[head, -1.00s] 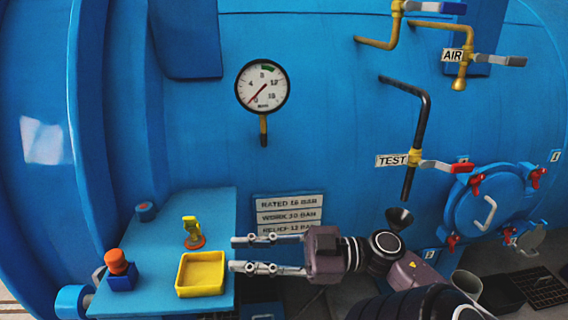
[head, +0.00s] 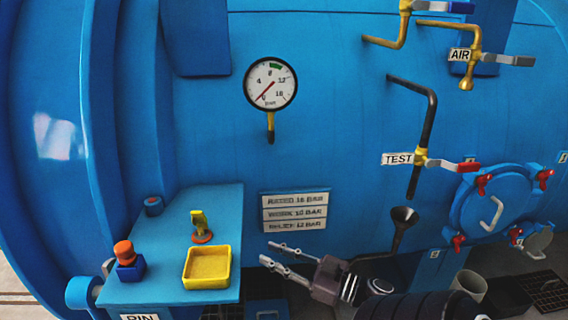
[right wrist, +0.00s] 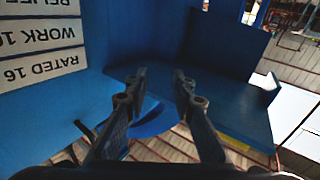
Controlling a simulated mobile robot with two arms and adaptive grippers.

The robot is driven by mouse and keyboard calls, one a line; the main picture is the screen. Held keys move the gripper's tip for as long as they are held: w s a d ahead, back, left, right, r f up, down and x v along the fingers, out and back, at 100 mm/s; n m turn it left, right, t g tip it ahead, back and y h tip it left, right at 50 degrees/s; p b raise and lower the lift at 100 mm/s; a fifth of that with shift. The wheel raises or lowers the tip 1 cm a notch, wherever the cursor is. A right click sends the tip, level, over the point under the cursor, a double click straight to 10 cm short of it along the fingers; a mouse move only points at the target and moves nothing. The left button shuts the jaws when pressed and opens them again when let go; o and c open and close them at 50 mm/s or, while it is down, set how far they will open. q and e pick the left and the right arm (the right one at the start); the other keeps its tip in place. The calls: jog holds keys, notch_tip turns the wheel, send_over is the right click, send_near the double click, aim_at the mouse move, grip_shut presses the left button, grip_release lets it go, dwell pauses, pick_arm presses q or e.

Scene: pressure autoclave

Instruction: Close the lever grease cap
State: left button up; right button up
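A small yellow fitting (head: 198,219) on an orange round base (head: 202,238) stands upright on the blue shelf (head: 165,232). It may be the lever grease cap, but it is too small to tell whether it is open or closed. My right gripper (head: 266,252) is right of the shelf, in front of the blue vessel, apart from the fitting. Its two fingers are spread, pointing left and slightly up, with nothing between them. In the right wrist view the fingertips (right wrist: 160,74) are apart and empty over a blue surface. My left gripper is not in view.
A yellow tray (head: 206,283) sits at the shelf's front right, near the fitting. A blue block with an orange knob (head: 125,253) stands front left; a small blue knob (head: 154,206) is behind. A dark funnel (head: 404,216) is right of my gripper. Rating plates (head: 294,212) are above it.

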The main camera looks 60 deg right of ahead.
notch_tip(320, 180, down, 16)
jog(key=s+d+m+g+h, duration=0.1)
jog(key=d+m+g+h, duration=0.1)
jog(key=m+h, duration=0.1)
jog(key=shift+d+f+m+g+h, duration=0.2)
jog(key=shift+d+m+g+h, duration=0.15)
jog(key=shift+h, duration=0.35)
jog(key=shift+o, duration=0.4)
